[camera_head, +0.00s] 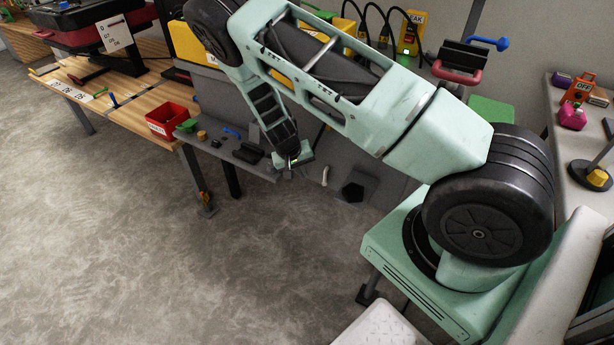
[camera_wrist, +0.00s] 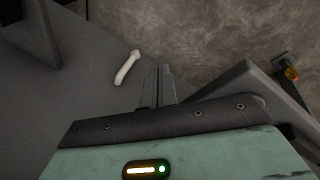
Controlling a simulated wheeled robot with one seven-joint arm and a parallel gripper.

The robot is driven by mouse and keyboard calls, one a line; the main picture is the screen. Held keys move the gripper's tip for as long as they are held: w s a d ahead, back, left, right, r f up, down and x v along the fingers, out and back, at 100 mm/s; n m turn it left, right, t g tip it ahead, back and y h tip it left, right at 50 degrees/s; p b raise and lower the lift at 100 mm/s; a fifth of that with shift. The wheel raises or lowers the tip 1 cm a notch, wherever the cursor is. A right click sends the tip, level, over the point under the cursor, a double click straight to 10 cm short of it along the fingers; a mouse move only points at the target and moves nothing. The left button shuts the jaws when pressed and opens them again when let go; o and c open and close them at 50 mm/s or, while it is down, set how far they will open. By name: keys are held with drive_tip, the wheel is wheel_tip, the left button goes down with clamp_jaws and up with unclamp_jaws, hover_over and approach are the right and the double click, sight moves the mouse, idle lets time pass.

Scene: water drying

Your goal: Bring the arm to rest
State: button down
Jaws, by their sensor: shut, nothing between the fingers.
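My arm spans the head view from the lower right to the upper middle, then bends down to my gripper (camera_head: 292,163). My gripper is near the front edge of the grey bench (camera_head: 228,152). In the wrist view my gripper (camera_wrist: 160,72) has its fingers together, with nothing between them. A small white curved piece (camera_wrist: 127,67) shows beyond the fingers, to their left; a white curved piece also shows in the head view (camera_head: 325,176), right of my gripper.
A red bin (camera_head: 172,120) stands on the wooden bench (camera_head: 140,92) at left. A side bench (camera_head: 585,142) at right holds a pink bottle (camera_head: 572,116) and an orange box marked OFF (camera_head: 579,90). The grey floor (camera_head: 130,240) at lower left is clear.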

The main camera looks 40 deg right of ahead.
drive_tip(key=s+a+r+n+y, duration=0.2)
drive_tip(key=s+a+r, duration=0.2)
drive_tip(key=a+r, duration=0.65)
drive_tip(key=s+a+r+n+y, duration=0.2)
drive_tip(key=s+a+r+n, duration=0.15)
drive_tip(key=a+r, duration=0.75)
drive_tip(key=s+a+r+n+p, duration=0.1)
drive_tip(key=s+a+r+n, duration=0.4)
drive_tip(key=s, duration=0.6)
drive_tip(key=s+a+r+n+p, duration=0.1)
drive_tip(key=s+a+r+n, duration=0.15)
drive_tip(key=s+r, duration=0.65)
wheel_tip(320, 180, up, 12)
drive_tip(key=p, duration=1.2)
drive_tip(key=shift+s+y+p, duration=0.3)
drive_tip(key=shift+s+p, duration=0.05)
drive_tip(key=shift+s, duration=0.1)
